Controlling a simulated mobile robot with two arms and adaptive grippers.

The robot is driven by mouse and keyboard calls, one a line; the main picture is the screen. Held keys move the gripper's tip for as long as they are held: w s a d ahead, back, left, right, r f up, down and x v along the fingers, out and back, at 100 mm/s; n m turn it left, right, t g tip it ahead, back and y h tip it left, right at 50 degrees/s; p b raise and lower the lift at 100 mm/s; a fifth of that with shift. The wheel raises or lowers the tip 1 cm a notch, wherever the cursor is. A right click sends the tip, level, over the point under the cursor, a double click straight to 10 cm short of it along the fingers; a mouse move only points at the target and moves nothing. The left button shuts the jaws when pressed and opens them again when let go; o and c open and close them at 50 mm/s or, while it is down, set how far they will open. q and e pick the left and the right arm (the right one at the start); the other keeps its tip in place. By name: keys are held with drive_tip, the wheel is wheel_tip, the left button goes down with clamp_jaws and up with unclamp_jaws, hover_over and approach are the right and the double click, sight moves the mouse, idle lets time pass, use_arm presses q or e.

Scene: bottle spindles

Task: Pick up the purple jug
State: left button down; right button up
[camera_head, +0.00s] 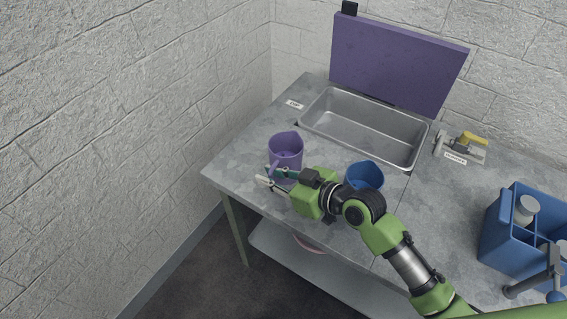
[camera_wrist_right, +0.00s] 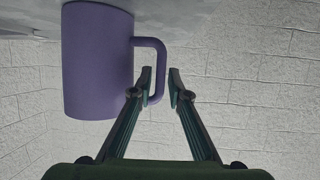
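The purple jug (camera_head: 286,150) stands upright on the grey worktop near its left corner, with its handle toward my right gripper (camera_head: 267,177). The right gripper is open, with its fingertips close to the handle. In the right wrist view the jug (camera_wrist_right: 97,62) appears left of the fingers, and its handle reaches across between the two fingertips (camera_wrist_right: 161,84). The fingers show a gap on both sides, so no firm grip is visible. My left gripper is not in view.
A blue jug (camera_head: 364,177) stands right of my gripper, close to my right arm. A metal sink basin (camera_head: 318,100) with a raised purple panel (camera_head: 395,62) lies behind. A blue caddy (camera_head: 498,245) with bottles stands at right. A wall borders the left side.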

clamp_jaws()
